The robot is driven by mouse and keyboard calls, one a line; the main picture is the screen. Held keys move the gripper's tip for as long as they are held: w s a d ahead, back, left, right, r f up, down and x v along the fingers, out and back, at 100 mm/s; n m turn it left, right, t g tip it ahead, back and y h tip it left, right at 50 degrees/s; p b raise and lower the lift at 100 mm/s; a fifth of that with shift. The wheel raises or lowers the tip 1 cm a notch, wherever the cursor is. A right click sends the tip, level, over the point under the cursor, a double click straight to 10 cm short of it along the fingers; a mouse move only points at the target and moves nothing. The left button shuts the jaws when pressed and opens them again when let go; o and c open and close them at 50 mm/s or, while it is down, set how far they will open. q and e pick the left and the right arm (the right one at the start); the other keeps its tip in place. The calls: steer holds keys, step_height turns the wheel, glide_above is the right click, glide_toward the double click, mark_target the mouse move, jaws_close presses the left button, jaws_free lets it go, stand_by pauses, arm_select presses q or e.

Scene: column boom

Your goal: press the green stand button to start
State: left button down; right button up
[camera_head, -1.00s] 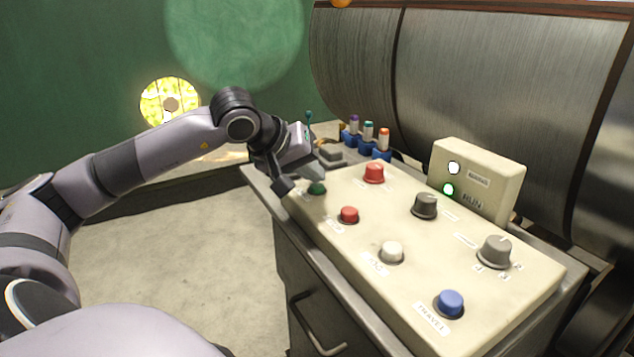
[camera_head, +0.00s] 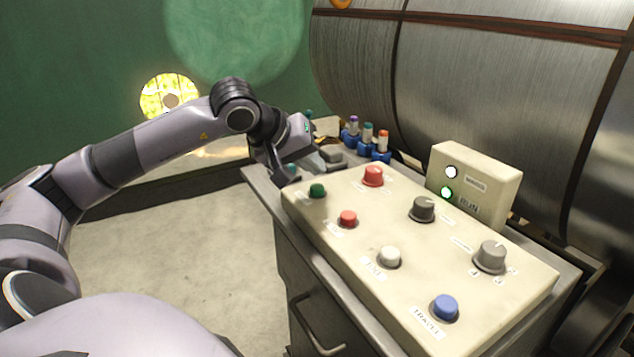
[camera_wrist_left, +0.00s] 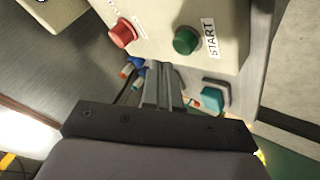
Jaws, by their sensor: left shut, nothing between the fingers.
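The green button (camera_head: 317,190) sits at the far left corner of the cream control panel (camera_head: 350,250). It also shows in the left wrist view (camera_wrist_left: 186,40), beside a START label (camera_wrist_left: 210,38). My left gripper (camera_head: 312,164) is just beyond the panel's far left edge, apart from the button. In the wrist view its fingers (camera_wrist_left: 163,75) are together with nothing between them, below the button. My right gripper is not in view.
A red button (camera_head: 347,219), a larger red button (camera_head: 373,176), a white button (camera_head: 389,257), a blue button (camera_head: 445,307) and two knobs share the panel. The RUN lamp (camera_head: 446,192) glows green. Blue-based bottles (camera_head: 367,138) stand behind. A big metal drum (camera_head: 500,80) fills the back right.

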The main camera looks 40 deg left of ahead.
mark_target(312, 187)
arm_select(q)
step_height(312, 187, up, 4)
steer(key=p, duration=0.3)
steer(key=shift+r, duration=0.25)
steer(key=shift+f, duration=0.1)
stand_by(0.4)
steer(key=shift+s, duration=0.1)
